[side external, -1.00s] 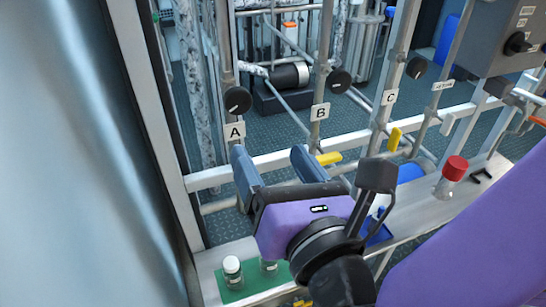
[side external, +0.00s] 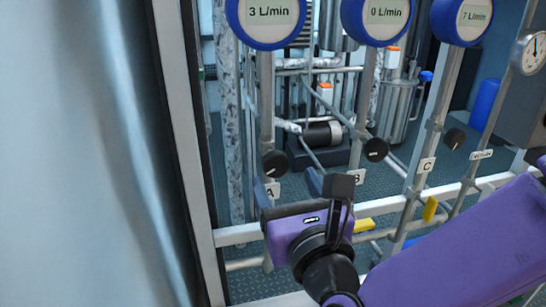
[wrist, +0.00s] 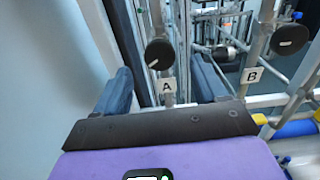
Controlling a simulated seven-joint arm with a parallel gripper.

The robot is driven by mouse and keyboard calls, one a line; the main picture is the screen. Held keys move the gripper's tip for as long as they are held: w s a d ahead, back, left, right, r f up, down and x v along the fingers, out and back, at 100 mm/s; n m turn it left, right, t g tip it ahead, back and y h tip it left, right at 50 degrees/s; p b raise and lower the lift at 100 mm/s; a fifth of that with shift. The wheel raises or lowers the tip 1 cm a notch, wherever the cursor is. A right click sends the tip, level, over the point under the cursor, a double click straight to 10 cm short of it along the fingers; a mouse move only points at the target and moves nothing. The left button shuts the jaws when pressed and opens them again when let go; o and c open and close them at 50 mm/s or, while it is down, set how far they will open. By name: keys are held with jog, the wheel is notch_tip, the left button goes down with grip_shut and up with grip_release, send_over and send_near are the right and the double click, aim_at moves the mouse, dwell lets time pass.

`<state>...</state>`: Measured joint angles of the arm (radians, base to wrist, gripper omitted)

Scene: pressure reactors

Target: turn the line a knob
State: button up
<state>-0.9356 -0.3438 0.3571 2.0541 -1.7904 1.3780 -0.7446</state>
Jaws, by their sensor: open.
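The line A knob (side external: 275,163) is a round black knob with a light pointer mark, on the leftmost vertical pipe above the label A (side external: 271,191). In the wrist view the knob (wrist: 159,54) stands beyond and between the blue fingers, with label A (wrist: 168,86) below it. My gripper (side external: 287,187) is open and empty, with its fingertips just below the knob in the side view. The fingers (wrist: 162,85) are apart in the wrist view, and no contact with the knob shows. Label A is partly covered by a finger in the side view.
The line B knob (side external: 376,149) and line C knob (side external: 454,138) are on pipes to the right. Round blue-rimmed flow gauges (side external: 265,15) hang above. A yellow valve handle (side external: 363,225) is right of my gripper. A grey door frame (side external: 185,150) stands close on the left.

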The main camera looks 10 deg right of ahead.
aim_at(277, 167)
jog(key=w, duration=0.8)
jog(key=shift+w, duration=0.2)
jog(key=shift+c, duration=0.4)
jog(key=c, duration=1)
